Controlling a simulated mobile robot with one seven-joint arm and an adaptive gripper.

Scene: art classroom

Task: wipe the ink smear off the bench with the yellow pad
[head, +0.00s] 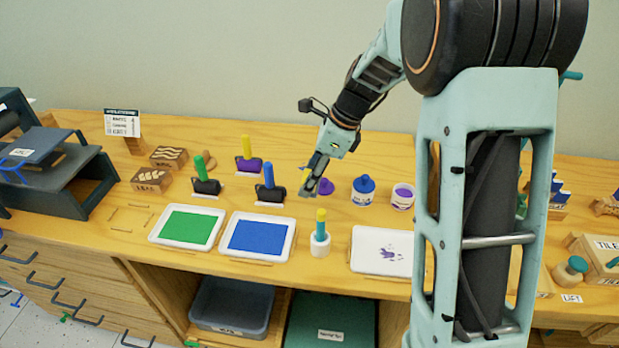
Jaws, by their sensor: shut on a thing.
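My gripper (308,186) is above the wooden bench (330,215), behind the blue tray, with its fingers pointing down. It is shut on the yellow pad (304,178), of which only a small yellow sliver shows; the fingers hide the rest. I cannot tell whether the pad touches the bench. A purple patch (326,187), which looks like the ink smear, lies on the bench just right of the fingertips. The gripper may hide part of it.
Green (187,227) and blue (258,237) ink trays, a white tray with purple marks (375,262) and a white holder with a teal, yellow-topped stick (320,240) stand in front. A blue-handled tool (269,185) is left, a blue-lidded jar (363,190) and open purple jar (402,196) right.

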